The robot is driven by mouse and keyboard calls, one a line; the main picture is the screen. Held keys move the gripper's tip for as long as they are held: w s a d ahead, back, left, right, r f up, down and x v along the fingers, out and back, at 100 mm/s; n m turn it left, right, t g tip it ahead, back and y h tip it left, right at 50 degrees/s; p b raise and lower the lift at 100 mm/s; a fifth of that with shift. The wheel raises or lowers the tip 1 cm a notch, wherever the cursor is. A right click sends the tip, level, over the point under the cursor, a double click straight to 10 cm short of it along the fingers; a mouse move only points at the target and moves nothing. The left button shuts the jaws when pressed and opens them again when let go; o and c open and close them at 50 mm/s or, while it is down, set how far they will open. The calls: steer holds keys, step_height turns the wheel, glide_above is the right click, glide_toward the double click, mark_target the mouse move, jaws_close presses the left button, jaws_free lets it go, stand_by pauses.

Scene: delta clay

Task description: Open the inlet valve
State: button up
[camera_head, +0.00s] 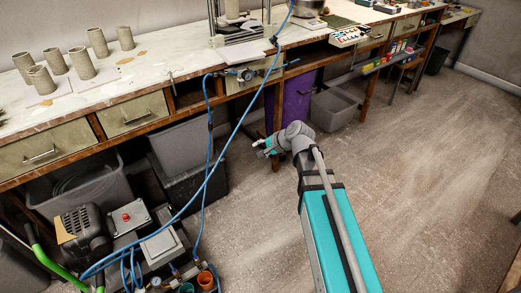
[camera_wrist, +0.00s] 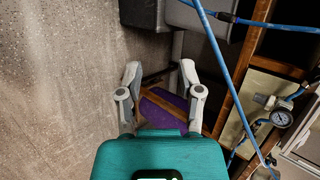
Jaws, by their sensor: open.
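A small grey fitting with a round gauge (camera_head: 246,74) sits at the front edge of the workbench, with blue hoses joined to it. In the wrist view the gauge (camera_wrist: 282,119) is at the right, with a metal fitting beside it and a blue hose. A dark connector (camera_wrist: 228,17) is on the blue hose at the top of that view. I cannot tell which part is the inlet valve's handle or its position. My gripper (camera_head: 259,149) is open and empty below and in front of the bench, apart from the gauge. Its spread fingers (camera_wrist: 160,72) show in the wrist view.
Blue hoses (camera_head: 219,147) hang across the space left of my gripper. A purple bin (camera_head: 297,101) and grey bin (camera_head: 333,110) stand under the workbench (camera_head: 147,78). A compressor (camera_head: 84,233) is at lower left. The floor (camera_head: 420,170) at right is clear.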

steer(key=shift+s+d+f, duration=0.1)
steer(key=c, duration=0.4)
steer(key=s+d+f+n+h, duration=0.1)
steer(key=s, duration=0.1)
steer(key=s+d+f+n+g+h, duration=0.1)
steer(key=s+d, duration=0.1)
steer(key=s+d+f+n+g+h, duration=0.1)
steer(key=s+d+n, duration=0.1)
steer(key=shift+s+d+f, duration=0.2)
steer(key=shift+s+f, duration=0.1)
steer(key=shift+f, duration=0.1)
jaws_close()
steer(key=s+d+f+n+g+h, duration=0.2)
steer(key=s+d+n+g+h, duration=0.1)
steer(key=s+d, duration=0.5)
steer(key=shift+s+d+n+h, duration=0.2)
steer(key=shift+d+n+h, duration=0.1)
steer(key=shift+n+h, duration=0.55)
